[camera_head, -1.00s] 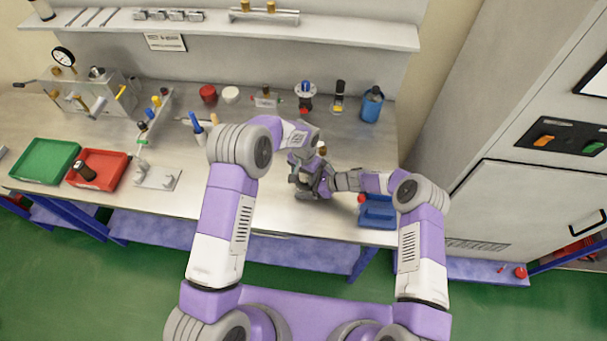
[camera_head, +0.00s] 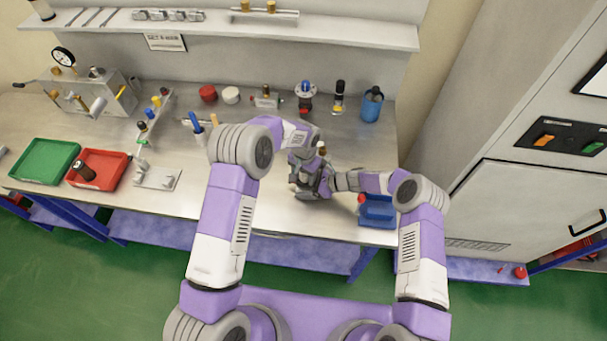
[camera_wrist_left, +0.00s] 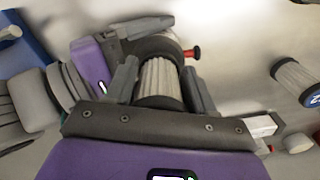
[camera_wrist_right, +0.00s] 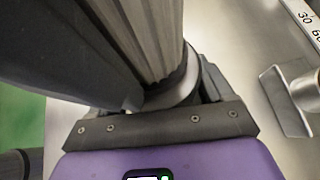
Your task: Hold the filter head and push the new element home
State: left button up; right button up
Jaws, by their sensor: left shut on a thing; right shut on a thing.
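The new element (camera_wrist_left: 160,80), pale and pleated with a dark end band, sits between the fingers of my left gripper (camera_wrist_left: 160,68), which is shut on it. The filter head (camera_wrist_left: 160,46), a grey round part with a red knob beside it, is at the element's far end. My right gripper (camera_wrist_right: 168,92) is shut on the head. The element also fills much of the right wrist view (camera_wrist_right: 145,35). Whether the element is fully seated cannot be seen.
A blue bin (camera_head: 377,211) stands just right of the grippers. A dark cylinder (camera_head: 84,171) lies in the red tray (camera_head: 106,176), with a green tray (camera_head: 44,161) beside it. Regulators and a blue bottle (camera_head: 371,104) stand behind. The bench between is mostly clear.

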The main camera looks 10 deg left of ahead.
pick_arm(q)
jog(key=shift+s+d+f, duration=0.3)
jog(key=shift+d+f, duration=0.25)
jog(key=shift+d, duration=0.25)
jog(key=o, duration=1)
jog(key=shift+o, duration=0.6)
jog(key=shift+w+d+r, duration=0.15)
jog(key=shift+r, duration=0.85)
jog(key=shift+w+a+r, duration=0.1)
jog(key=shift+a+r, duration=0.15)
jog(key=shift+r, duration=1.05)
jog(key=shift+a+r, duration=0.2)
jog(key=shift+r, duration=1.05)
